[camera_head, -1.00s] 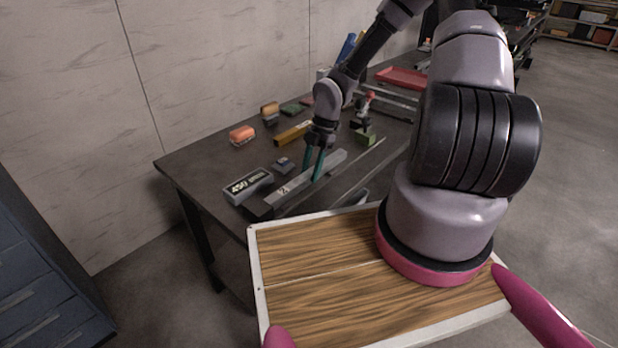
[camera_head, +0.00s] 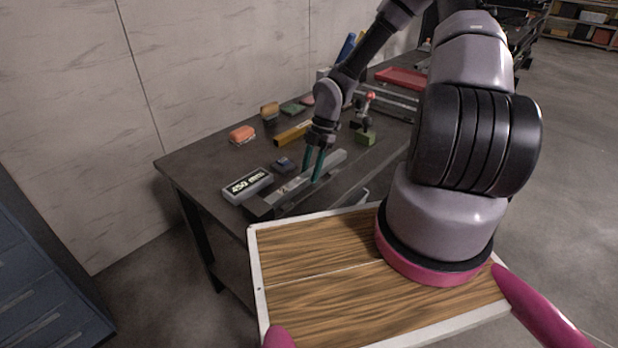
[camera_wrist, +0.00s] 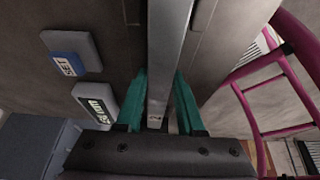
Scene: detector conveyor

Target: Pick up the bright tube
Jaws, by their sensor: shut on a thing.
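The bright tube looks like a long, straight, silver-grey bar; it lies along the dark bench (camera_head: 215,150) in the head view (camera_head: 335,159). In the wrist view the tube (camera_wrist: 170,45) runs up the middle of the picture. My gripper (camera_head: 312,178) has teal fingers pointing down, one on each side of the tube. In the wrist view my gripper (camera_wrist: 161,85) is shut on it. The fingers hide part of the tube's sides, and its far end is out of the wrist view.
A red tray (camera_head: 402,78) is at the far end.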

